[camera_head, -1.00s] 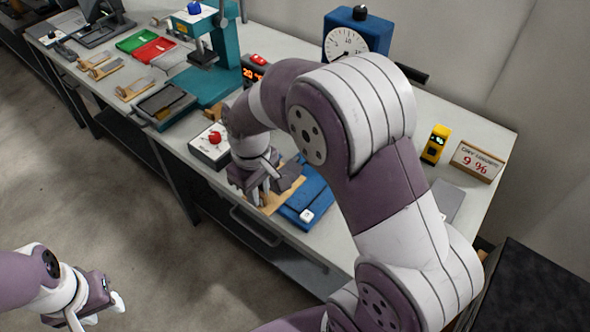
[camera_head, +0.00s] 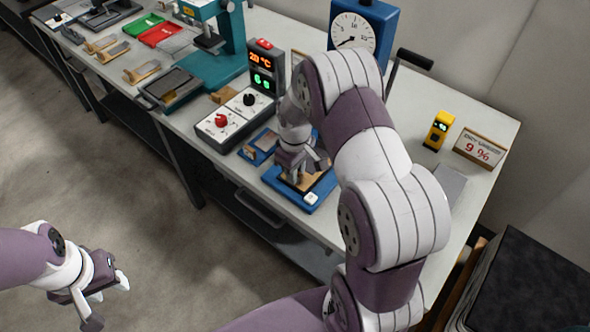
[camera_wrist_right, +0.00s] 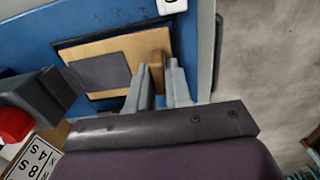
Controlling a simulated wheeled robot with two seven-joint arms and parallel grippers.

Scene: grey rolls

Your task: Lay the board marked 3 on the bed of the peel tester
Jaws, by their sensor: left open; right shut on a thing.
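My right gripper (camera_head: 299,172) is shut on a wooden board (camera_head: 313,183) with a dark grey pad. In the right wrist view the gripper (camera_wrist_right: 158,78) grips a small upright wooden piece on the board (camera_wrist_right: 128,46). The board lies over a dark-edged recess in the blue bed (camera_wrist_right: 35,38), slightly skewed to it; I cannot tell whether it rests fully flat. No number shows on it. The bed (camera_head: 288,193) has a white button at its front corner. My left gripper (camera_head: 109,297) is open and empty, over the floor at lower left.
A control box with a red knob (camera_head: 220,120) and a lit display (camera_head: 263,68) stand left of the bed. A dial (camera_head: 354,33), black lever (camera_head: 415,59), yellow meter (camera_head: 438,130) and sign (camera_head: 479,148) are behind and right. Similar boards (camera_head: 142,72) lie at far left.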

